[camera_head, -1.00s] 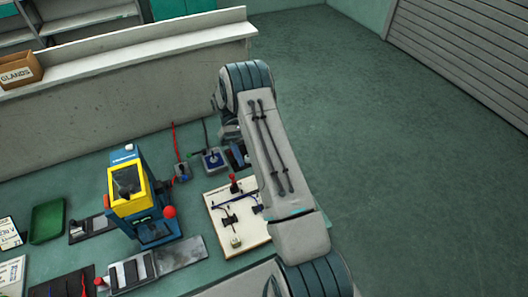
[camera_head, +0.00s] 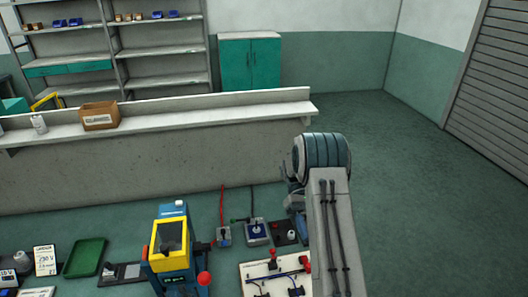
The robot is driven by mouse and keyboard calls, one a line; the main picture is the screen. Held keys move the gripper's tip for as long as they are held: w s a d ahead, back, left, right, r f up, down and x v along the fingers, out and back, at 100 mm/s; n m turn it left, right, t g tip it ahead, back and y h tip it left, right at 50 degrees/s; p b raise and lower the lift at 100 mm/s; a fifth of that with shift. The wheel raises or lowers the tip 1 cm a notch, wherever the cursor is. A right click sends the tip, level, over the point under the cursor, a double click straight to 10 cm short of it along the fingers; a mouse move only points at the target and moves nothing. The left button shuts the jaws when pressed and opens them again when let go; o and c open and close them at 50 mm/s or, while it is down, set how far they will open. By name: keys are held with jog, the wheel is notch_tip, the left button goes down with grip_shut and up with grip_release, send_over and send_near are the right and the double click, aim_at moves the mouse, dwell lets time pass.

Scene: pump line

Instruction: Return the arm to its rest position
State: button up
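My arm (camera_head: 335,225) rises from the bottom edge right of centre, its pale forearm upright and its blue-grey elbow joint (camera_head: 326,151) at the top. Beyond the elbow the arm folds down on the left side, over the right end of the bench. My gripper (camera_head: 299,224) shows only as a small dark part there, mostly hidden behind the forearm. Its fingers cannot be made out, nor whether it holds anything.
A yellow and blue machine (camera_head: 172,245) stands on the bench, with a white board (camera_head: 255,272) carrying red-handled parts to its right. Two switch boxes, one a grey box (camera_head: 255,232), sit behind. A low wall with a ledge (camera_head: 200,115) runs behind. Floor at right (camera_head: 430,180) is clear.

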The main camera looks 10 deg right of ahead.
jog(key=s+a+r+m+t, duration=0.1)
jog(key=s+a+r+t, duration=0.4)
jog(key=s+r+t, duration=0.2)
jog(key=s+a+r+m+t+b, duration=0.1)
jog(key=s+a+r+t, duration=0.3)
jog(key=s+r+t, duration=0.4)
jog(key=s+m+t, duration=0.1)
jog(key=t, duration=0.2)
jog(key=shift+s+a+m, duration=0.15)
jog(key=shift+a+m, duration=0.15)
jog(key=shift+a, duration=0.1)
